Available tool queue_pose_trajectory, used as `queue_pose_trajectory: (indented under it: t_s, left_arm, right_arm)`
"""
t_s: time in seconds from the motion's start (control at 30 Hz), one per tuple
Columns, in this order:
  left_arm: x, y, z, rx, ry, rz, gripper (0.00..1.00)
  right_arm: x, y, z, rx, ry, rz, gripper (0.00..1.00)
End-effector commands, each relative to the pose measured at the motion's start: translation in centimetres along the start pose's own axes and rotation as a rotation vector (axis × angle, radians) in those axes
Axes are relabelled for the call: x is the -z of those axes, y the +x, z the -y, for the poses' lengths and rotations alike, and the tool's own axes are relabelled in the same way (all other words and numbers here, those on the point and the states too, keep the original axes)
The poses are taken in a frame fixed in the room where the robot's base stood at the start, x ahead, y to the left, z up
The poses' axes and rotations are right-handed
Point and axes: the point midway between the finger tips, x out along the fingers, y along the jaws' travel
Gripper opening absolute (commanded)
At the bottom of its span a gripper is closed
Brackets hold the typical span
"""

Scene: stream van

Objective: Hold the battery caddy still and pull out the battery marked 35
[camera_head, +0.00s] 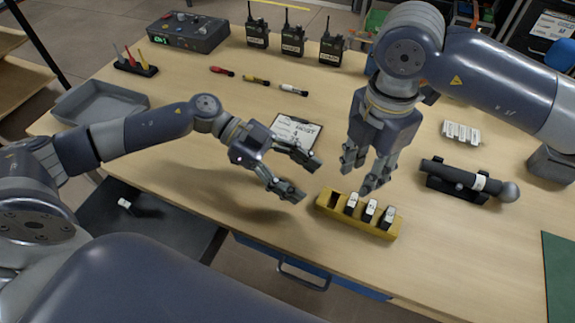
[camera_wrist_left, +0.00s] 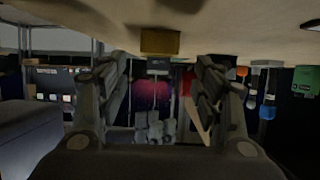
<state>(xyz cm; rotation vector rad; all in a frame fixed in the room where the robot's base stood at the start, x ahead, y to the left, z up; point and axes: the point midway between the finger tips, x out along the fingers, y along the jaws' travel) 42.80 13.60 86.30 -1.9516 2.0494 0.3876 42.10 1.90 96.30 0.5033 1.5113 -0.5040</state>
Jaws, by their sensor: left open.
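The yellow battery caddy (camera_head: 340,213) stands near the front edge of the table. Three dark batteries with pale labels stand in it: one on the left (camera_head: 351,204), one in the middle (camera_head: 369,211), one on the right (camera_head: 387,218). The caddy's leftmost slot looks empty. The label numbers are too small to read. My left gripper (camera_head: 300,177) is open and empty, left of the caddy and apart from it. My right gripper (camera_head: 361,172) has its fingers parted, pointing down behind and above the caddy, holding nothing visible. The left wrist view shows the yellow caddy (camera_wrist_left: 160,42) between the left fingers.
A clipboard (camera_head: 297,131) lies behind the left gripper. A dark cylindrical device (camera_head: 458,178) rests on a stand to the right, near a white block (camera_head: 461,132). Radios (camera_head: 293,40) stand at the back. A grey tray (camera_head: 98,104) sits at left. The table left of the caddy is clear.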

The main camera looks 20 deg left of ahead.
Motion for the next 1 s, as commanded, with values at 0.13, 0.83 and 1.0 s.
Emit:
queue_pose_trajectory:
  t_s: [0.13,0.83,1.0]
  left_arm:
    - [0.1,3.0,0.0,-0.003,0.001,-0.004,0.61]
    - [0.0,7.3,0.1,0.002,-0.002,-0.001,0.59]
    - [0.0,7.3,0.1,0.002,-0.002,-0.001,0.2]
  right_arm:
    - [0.0,0.0,0.0,0.0,0.0,0.0,0.33]
    - [0.0,0.0,0.0,0.0,0.0,0.0,0.33]
    - [0.0,0.0,0.0,0.0,0.0,0.0,0.33]
